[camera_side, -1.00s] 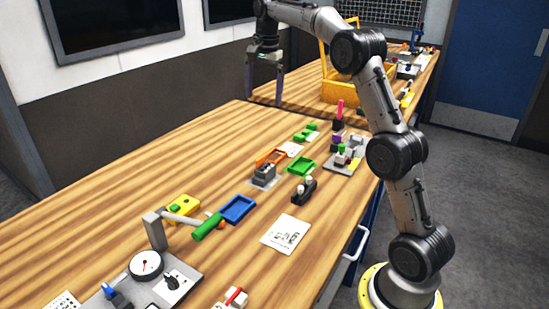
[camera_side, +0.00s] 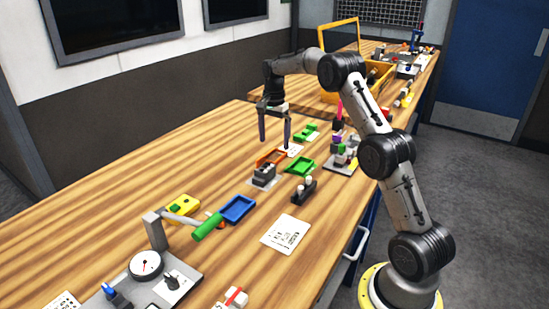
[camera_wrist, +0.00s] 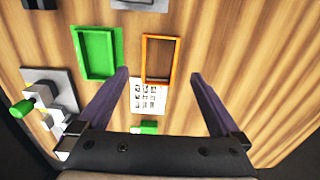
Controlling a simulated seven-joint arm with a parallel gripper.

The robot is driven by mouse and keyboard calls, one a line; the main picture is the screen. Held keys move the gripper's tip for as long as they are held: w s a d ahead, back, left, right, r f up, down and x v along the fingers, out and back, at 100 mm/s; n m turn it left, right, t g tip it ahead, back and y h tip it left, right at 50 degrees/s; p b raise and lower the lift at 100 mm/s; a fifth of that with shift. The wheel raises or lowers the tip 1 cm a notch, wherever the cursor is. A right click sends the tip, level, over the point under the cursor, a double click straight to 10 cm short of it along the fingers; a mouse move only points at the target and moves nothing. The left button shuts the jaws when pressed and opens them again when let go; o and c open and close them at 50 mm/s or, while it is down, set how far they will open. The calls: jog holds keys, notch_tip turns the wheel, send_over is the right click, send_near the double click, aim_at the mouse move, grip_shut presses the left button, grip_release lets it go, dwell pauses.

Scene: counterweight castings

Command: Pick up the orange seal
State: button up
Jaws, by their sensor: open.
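The orange seal (camera_wrist: 178,60) is a thin open rectangular frame lying on the wooden table. It also shows in the side view (camera_side: 280,159), just behind a grey block fixture. My gripper (camera_side: 274,143) is open and empty, pointing down, with its two dark fingers apart above the table near the seal. In the wrist view the seal sits between and a little beyond the fingertips (camera_wrist: 160,73). The fingers do not appear to touch it.
A green tray (camera_wrist: 115,53) lies beside the seal. A printed white card (camera_wrist: 147,97) and a green part (camera_wrist: 146,127) are close by. A grey fixture (camera_side: 263,177) stands in front. A blue tray (camera_side: 238,209) lies nearer. The table's left side is clear.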

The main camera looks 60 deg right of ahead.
aim_at(274, 159)
notch_tip(274, 159, down, 5)
dwell(0.3)
jog(key=c, duration=0.9)
